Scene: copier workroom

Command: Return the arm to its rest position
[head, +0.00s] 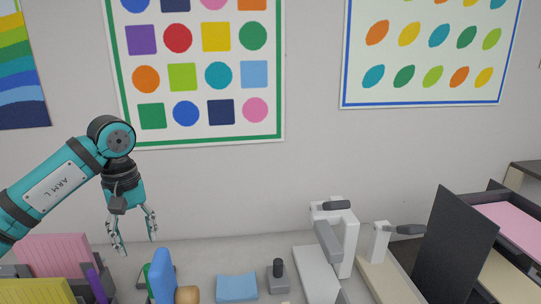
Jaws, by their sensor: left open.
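My left arm (52,190), teal and labelled "ARM L", comes in from the left in the head view. It bends at a dark joint, and my left gripper (134,237) hangs below it with its fingers pointing down. The fingers are spread apart with nothing between them. The gripper shows above the back part of the work surface, in front of the white wall. My right gripper does not show.
Below the gripper are pink (58,254) and yellow (40,292) folders, a blue upright object (162,275) and a light blue pad (237,287). White desk machines (348,240) and a black panel (456,245) stand to the right.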

